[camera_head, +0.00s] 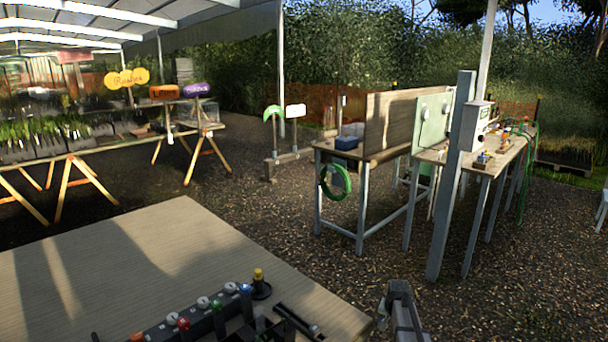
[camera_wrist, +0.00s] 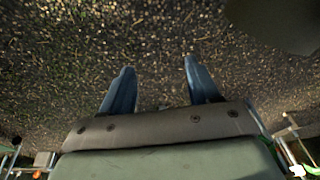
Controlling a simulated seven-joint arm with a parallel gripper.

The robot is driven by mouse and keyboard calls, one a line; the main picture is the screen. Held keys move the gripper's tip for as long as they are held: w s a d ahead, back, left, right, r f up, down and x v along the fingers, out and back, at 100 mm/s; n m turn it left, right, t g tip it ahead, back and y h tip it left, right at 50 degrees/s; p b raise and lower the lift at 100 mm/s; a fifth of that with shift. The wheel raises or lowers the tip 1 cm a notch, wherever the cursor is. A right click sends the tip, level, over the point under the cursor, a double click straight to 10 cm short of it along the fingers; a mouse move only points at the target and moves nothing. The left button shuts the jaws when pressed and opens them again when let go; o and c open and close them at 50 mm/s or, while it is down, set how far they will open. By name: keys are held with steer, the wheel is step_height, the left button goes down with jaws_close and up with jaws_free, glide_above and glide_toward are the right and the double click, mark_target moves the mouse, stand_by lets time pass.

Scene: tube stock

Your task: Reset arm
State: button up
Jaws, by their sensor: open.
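My gripper (camera_wrist: 156,75) shows in the wrist view with its two blue-grey fingers spread apart and nothing between them. Brown gravel ground lies beyond the fingertips. In the head view a grey metal part, likely of my arm, shows at the bottom edge, right of the wooden table (camera_head: 120,265). A dark rack (camera_head: 205,322) with several capped tubes, white, red, green and blue, stands at the table's front edge. A yellow-capped piece (camera_head: 259,277) stands on a dark round base behind its right end. The lower part of the rack is cut off by the frame.
Dark trays or holders (camera_head: 297,322) lie right of the rack. Most of the tabletop is bare. Across the gravel stand a workbench (camera_head: 375,152) with a green hose coil (camera_head: 336,181), a grey post (camera_head: 452,180), and plant tables (camera_head: 75,152) at the left.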

steer(key=s+d+f+m+y, duration=0.1)
steer(key=s+d+f+m, duration=0.1)
steer(key=s+d+f, duration=0.4)
steer(key=s+d+f+m, duration=0.1)
steer(key=s+f, duration=0.3)
steer(key=s, duration=0.4)
steer(key=s+d+f+m+y, duration=0.1)
steer(key=s+d+f+m, duration=0.1)
steer(key=s+d+f, duration=0.4)
steer(key=s+a+f+n+g+y, duration=0.1)
steer(key=s+a+f+n+g, duration=0.15)
steer(key=s+a, duration=0.75)
steer(key=s+a+f+n+g, duration=0.2)
steer(key=s+a+f, duration=0.2)
steer(key=s+a, duration=0.5)
steer(key=s+a+n+g+h, duration=0.1)
steer(key=s+a+n+g, duration=0.1)
steer(key=s, duration=0.7)
steer(key=s+a+n+g+h, duration=0.1)
steer(key=s+a+n+g, duration=0.2)
steer(key=s, duration=0.6)
steer(key=shift+s+a+f+n, duration=0.2)
steer(key=shift+a+n, duration=0.35)
steer(key=shift+a, duration=0.7)
steer(key=shift+w+f, duration=0.1)
steer(key=shift+w, duration=0.05)
